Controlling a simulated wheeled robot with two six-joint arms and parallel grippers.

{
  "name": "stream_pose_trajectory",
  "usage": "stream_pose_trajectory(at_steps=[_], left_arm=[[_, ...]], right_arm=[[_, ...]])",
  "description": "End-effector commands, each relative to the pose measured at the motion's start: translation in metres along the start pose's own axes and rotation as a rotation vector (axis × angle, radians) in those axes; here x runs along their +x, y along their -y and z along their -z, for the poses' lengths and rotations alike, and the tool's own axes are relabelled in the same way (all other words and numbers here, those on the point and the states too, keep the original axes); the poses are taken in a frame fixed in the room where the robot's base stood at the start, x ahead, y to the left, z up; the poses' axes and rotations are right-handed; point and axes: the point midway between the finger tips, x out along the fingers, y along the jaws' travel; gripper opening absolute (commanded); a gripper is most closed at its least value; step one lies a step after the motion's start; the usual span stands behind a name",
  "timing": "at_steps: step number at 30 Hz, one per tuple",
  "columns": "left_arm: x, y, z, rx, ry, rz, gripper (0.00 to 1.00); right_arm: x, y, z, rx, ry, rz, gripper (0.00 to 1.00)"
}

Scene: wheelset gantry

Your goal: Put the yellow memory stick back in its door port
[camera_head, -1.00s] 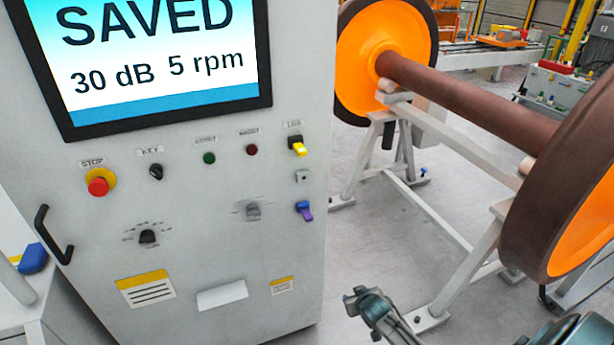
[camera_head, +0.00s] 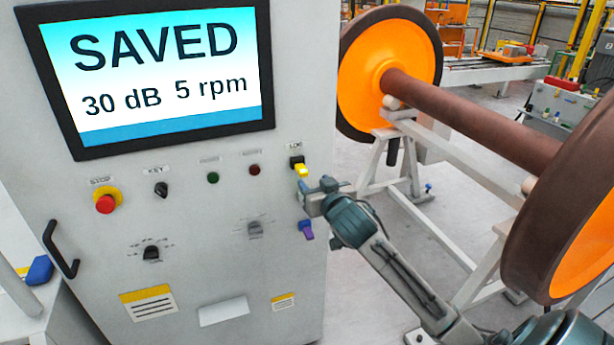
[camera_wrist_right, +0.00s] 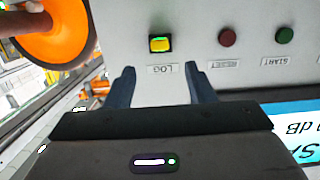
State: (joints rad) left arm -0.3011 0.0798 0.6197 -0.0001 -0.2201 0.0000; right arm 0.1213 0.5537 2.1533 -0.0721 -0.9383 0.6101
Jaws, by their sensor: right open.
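The yellow memory stick (camera_head: 302,171) sits in the black port under the LOG label, at the upper right of the cabinet door (camera_head: 225,285). In the right wrist view the stick (camera_wrist_right: 159,44) shows end-on as a yellow square in a black surround, beyond the fingertips and roughly midway between them. My right gripper (camera_head: 312,196) is open and empty, just below the stick in the head view; its two fingers (camera_wrist_right: 160,82) stand apart in the wrist view. It hides the small grey port below LOG. My left gripper is not in view.
A purple-and-blue stick (camera_head: 306,229) sits in a lower port, close under my right gripper. A red stop button (camera_head: 105,203), a key switch (camera_head: 162,189) and dials share the door. The wheelset (camera_head: 470,117) on its stand is to the right, with open floor between.

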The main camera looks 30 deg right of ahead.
Motion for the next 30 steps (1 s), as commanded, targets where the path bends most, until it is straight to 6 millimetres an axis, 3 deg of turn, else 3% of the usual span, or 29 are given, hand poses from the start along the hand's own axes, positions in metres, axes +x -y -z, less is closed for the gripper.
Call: stream_pose_trajectory(at_steps=[9,15,28,30], left_arm=[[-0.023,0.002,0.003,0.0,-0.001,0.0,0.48],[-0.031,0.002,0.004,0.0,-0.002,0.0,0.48],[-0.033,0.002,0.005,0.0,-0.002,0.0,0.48],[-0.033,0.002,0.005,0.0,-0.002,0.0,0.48]], right_arm=[[0.058,0.0,0.003,0.003,0.002,-0.001,0.49],[0.085,0.0,0.002,0.001,0.002,0.0,0.49],[0.095,0.001,-0.001,0.0,0.0,0.001,0.49],[0.095,0.001,-0.001,0.0,0.0,0.001,0.39]])
